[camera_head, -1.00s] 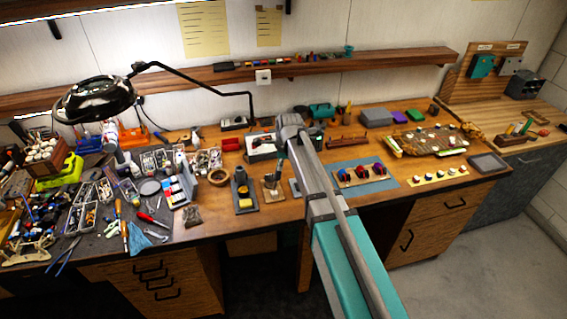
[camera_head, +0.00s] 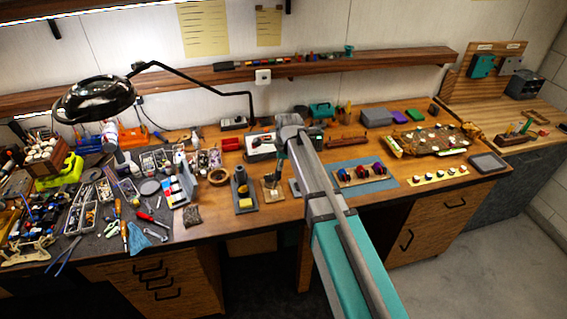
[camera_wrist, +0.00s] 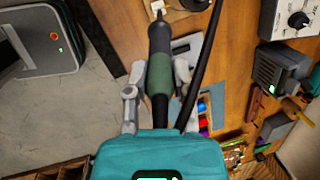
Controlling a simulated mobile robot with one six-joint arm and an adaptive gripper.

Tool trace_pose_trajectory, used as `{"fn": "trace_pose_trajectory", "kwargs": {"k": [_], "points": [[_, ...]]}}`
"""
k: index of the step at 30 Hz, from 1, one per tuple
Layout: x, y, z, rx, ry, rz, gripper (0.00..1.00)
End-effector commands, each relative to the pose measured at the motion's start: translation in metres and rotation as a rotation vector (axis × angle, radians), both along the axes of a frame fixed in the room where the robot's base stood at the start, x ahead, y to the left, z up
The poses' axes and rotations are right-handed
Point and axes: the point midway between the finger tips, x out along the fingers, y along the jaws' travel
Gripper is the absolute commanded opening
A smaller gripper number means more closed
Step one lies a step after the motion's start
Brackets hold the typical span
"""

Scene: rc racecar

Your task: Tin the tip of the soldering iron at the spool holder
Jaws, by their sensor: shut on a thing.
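My gripper (camera_wrist: 157,90) is shut on the soldering iron (camera_wrist: 160,70), which has a green grip and a dark front part. The iron points away from my gripper, and its pale tip end reaches the wooden base of the spool holder (camera_wrist: 184,12) at the top edge of the wrist view. I cannot tell whether the tip touches the solder. In the head view, the spool holder (camera_head: 270,190) stands near the bench's front edge, just below my gripper (camera_head: 281,154). The iron is small and mostly hidden by my arm there.
A dark iron stand with a yellow sponge (camera_head: 245,203) is just left of the spool holder. A soldering station (camera_head: 262,147) stands behind. A blue mat (camera_head: 380,187) with parts lies to the right. The iron's black cable (camera_wrist: 205,60) runs beside my gripper.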

Motion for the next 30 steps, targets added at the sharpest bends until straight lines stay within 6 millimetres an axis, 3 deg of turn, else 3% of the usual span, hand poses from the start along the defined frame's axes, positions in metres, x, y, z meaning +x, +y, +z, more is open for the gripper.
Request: {"fn": "trace_pose_trajectory", "kwargs": {"k": [30], "points": [[0.0001, -0.0004, -0.0061, 0.000, 0.000, 0.000, 0.00]]}}
